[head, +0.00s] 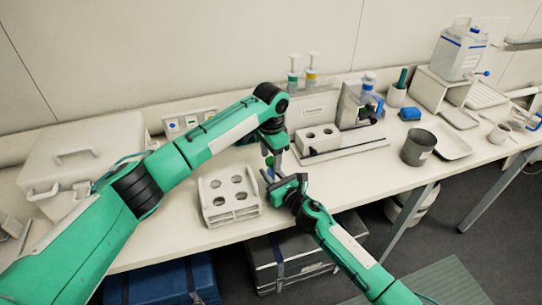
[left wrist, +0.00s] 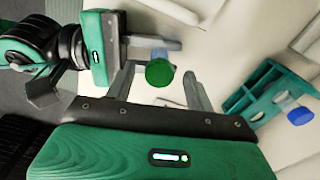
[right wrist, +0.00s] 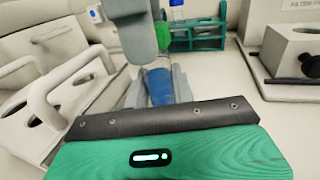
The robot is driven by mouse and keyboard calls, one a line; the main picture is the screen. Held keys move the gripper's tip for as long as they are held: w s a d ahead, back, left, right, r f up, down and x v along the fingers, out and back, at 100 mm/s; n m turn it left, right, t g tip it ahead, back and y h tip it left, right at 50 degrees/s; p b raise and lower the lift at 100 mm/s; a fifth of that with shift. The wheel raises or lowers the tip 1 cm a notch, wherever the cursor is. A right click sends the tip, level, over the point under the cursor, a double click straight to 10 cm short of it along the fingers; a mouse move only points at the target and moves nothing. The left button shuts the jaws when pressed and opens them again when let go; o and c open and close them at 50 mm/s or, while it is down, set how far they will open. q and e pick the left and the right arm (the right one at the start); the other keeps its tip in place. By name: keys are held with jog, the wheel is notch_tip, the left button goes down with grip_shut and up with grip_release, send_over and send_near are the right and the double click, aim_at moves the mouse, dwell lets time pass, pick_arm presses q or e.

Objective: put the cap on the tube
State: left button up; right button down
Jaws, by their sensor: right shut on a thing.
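The tube (right wrist: 158,85) is blue and stands roughly upright between the fingers of my right gripper (right wrist: 158,92), which is shut on it. In the head view the tube is a small blue patch (head: 270,173) above the table. The green cap (left wrist: 159,72) shows end-on at the tube's top. It also shows in the right wrist view (right wrist: 162,36). Whether it is fully seated cannot be told. My left gripper (left wrist: 159,80) is open, its fingers either side of the cap with gaps visible. The head view shows the left gripper (head: 271,152) above the right gripper (head: 275,184).
A white rack with round holes (head: 232,215) stands left of the grippers. A teal rack (right wrist: 205,44) holds a blue-capped tube (right wrist: 176,10). A white block with holes (head: 318,137) and a grey beaker (head: 418,148) stand to the right. A white box (head: 80,150) is at left.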

pick_arm(q)
notch_tip(320, 180, up, 12)
dwell(0.7)
pick_arm(e)
jog(key=c, duration=1.1)
grip_release()
jog(key=shift+s+d+f, duration=0.1)
jog(key=shift+s+d, duration=0.2)
jog(key=shift+s, duration=0.1)
pick_arm(q)
notch_tip(320, 180, down, 2)
jog(key=shift+f+b, duration=0.1)
jog(key=shift+b, duration=0.95)
pick_arm(e)
jog(key=v, duration=1.3)
